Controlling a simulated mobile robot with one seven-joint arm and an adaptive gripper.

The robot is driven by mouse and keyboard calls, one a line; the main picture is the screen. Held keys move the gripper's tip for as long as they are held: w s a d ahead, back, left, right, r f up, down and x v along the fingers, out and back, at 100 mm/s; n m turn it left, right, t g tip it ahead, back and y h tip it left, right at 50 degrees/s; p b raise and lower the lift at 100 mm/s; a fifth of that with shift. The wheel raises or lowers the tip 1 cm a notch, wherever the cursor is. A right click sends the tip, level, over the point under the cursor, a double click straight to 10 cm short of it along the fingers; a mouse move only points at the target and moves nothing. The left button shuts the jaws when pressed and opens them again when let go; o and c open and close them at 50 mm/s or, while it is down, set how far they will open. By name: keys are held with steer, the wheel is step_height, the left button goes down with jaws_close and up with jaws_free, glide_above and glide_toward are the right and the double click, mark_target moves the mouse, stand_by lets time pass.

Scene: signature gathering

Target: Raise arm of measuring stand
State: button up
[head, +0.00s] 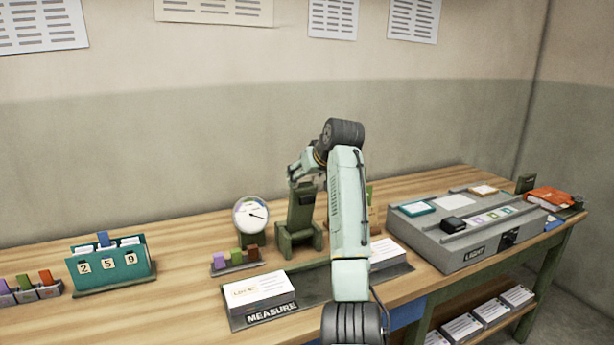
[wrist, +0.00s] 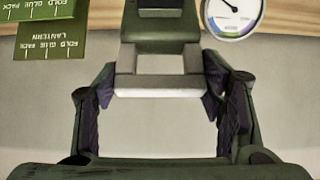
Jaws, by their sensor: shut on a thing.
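The measuring stand is a dark green upright (head: 301,210) on a footed base, at the back of the bench behind the "MEASURE" tray. In the wrist view its green body (wrist: 160,35) shows at top centre, with a pale grey crossbar (wrist: 165,85) below it. My gripper (head: 296,174) is at the top of the stand in the head view, partly hidden by my arm. In the wrist view the dark finger pads of my gripper (wrist: 160,92) are at the two ends of the crossbar, shut on it.
A round dial (head: 251,215) stands left of the stand and also shows in the wrist view (wrist: 232,16). The "MEASURE" tray (head: 316,293) holds white cards. A grey "LIGHT" box (head: 440,248) is on the right. A teal number holder (head: 112,265) is on the left.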

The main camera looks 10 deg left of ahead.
steer(key=shift+w+a+r, duration=0.1)
steer(key=shift+r, duration=0.3)
steer(key=o, duration=1.3)
steer(key=shift+c, duration=0.2)
steer(key=o, duration=0.4)
steer(key=shift+f, duration=0.25)
steer(key=v, duration=1.2)
steer(key=shift+f, duration=0.15)
